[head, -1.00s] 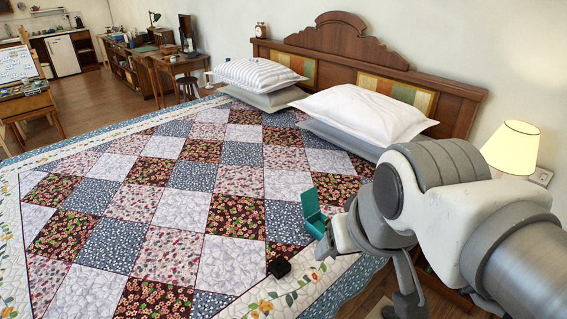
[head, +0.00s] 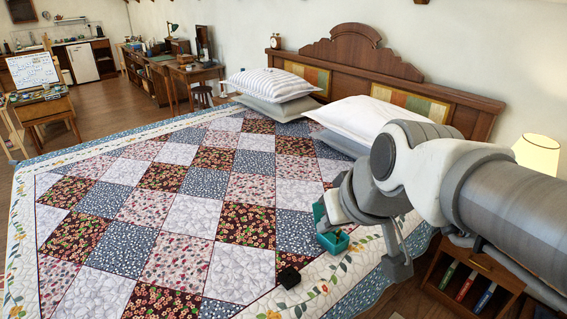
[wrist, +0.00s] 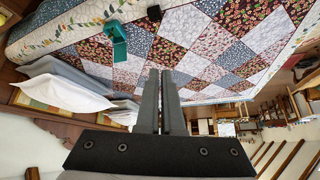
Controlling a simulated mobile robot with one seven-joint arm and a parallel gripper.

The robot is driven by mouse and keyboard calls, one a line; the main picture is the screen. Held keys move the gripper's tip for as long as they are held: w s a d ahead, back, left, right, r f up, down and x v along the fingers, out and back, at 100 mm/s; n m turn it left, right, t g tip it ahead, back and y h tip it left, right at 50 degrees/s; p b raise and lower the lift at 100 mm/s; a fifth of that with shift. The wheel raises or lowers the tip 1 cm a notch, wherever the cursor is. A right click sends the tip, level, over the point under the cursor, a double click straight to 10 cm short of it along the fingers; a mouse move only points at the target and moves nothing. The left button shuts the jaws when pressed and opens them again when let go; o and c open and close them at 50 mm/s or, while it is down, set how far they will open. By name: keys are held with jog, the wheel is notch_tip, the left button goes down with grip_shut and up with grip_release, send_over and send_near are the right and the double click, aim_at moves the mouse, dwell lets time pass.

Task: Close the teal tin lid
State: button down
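The teal tin (head: 333,243) sits on the quilt near the bed's right edge, with its inside showing. Its teal lid (head: 318,212) stands up, raised on the far left side, and my arm partly hides it in the head view. The tin also shows in the wrist view (wrist: 117,45), at the upper left, apart from my fingers. My gripper (wrist: 160,72) has its two grey fingers close together with only a thin gap and nothing visible between them. In the head view my wrist hangs just above and right of the tin; the fingertips cannot be made out there.
A small black block (head: 289,278) lies on the quilt (head: 190,207) left of and nearer than the tin. A white pillow (head: 362,120) lies behind my arm. A lamp (head: 537,153) and a wooden shelf with books (head: 470,280) stand at the right. The quilt's middle is clear.

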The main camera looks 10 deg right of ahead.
jog(key=w+a+f+n+t+b, duration=0.1)
jog(key=w+f+b, duration=0.15)
jog(key=w, duration=0.75)
jog(key=w+a+f+n+t+h+b, duration=0.15)
jog(key=w+f, duration=0.25)
jog(key=w, duration=0.5)
jog(key=w+f+n+t+y+b, duration=0.15)
jog(key=w+f, duration=0.25)
jog(key=w, duration=0.6)
jog(key=w+f+n+t+h+b, duration=0.15)
jog(key=w+f+h, duration=0.25)
jog(key=f, duration=0.4)
jog(key=w+d+f+n+h+b, duration=0.1)
jog(key=w+f+n+h+b, duration=0.25)
jog(key=f, duration=0.45)
jog(key=w+f+n+t+h+b, duration=0.1)
jog(key=w+f+n+h+b, duration=0.1)
jog(key=w+f+h, duration=0.45)
jog(key=w+d+f+y+b, duration=0.1)
jog(key=d+f+b, duration=0.1)
jog(key=d, duration=0.6)
jog(key=shift+w+d+y+b, duration=0.25)
jog(key=shift+d+y+b, duration=0.15)
jog(key=shift+b, duration=0.2)
jog(key=shift+t, duration=0.25)
jog(key=shift+s+r+m+b, duration=0.15)
jog(key=shift+m+b, duration=0.15)
jog(key=shift+m, duration=0.3)
